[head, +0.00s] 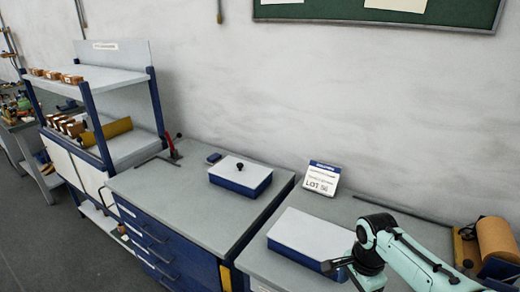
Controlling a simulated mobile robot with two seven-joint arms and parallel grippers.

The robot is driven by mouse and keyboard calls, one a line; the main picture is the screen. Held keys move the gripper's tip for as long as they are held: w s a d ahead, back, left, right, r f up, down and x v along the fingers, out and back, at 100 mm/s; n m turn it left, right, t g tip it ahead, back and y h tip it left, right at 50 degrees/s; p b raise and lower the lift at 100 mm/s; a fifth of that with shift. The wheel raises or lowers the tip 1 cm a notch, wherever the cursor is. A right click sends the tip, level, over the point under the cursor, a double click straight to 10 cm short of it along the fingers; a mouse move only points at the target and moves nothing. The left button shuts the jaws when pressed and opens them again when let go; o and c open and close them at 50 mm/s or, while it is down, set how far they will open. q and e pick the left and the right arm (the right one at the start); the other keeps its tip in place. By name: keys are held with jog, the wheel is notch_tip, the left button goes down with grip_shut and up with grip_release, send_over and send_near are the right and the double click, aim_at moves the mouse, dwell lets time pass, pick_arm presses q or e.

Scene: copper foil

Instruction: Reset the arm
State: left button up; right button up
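My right arm comes in from the lower right, pale green with dark joints, bent at a raised dark joint. Its gripper (334,267) points left, just in front of a white-topped blue box (312,237) on the right bench (262,262). The fingers are small and dark, and I cannot tell whether they are open or shut. I cannot tell whether the gripper touches the box. My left arm and gripper do not show.
A blue box with a knobbed white lid (240,175) stands on the drawer bench (160,195). A "LOT 56" sign (322,178) stands behind. A copper-coloured roll (497,240) is at far right. A shelf rack (110,78) stands left. The drawer bench's front is clear.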

jog(key=s+a+f+n+g+y, duration=0.1)
jog(key=s+a+f+n, duration=0.15)
jog(key=f, duration=0.95)
jog(key=s+a+f+n+y, duration=0.2)
jog(key=a+f+n, duration=0.15)
jog(key=f, duration=0.95)
jog(key=s+a+f+n, duration=0.2)
jog(key=s+f, duration=0.6)
jog(key=s, duration=0.2)
jog(key=s+a+f+n, duration=0.2)
jog(key=s+a+f, duration=0.1)
jog(key=s+f, duration=0.5)
jog(key=s, duration=0.3)
jog(key=shift+a+y, duration=0.15)
jog(key=shift+y, duration=0.25)
jog(key=c, duration=0.8)
jog(key=shift+s, duration=0.1)
jog(key=shift+c, duration=0.2)
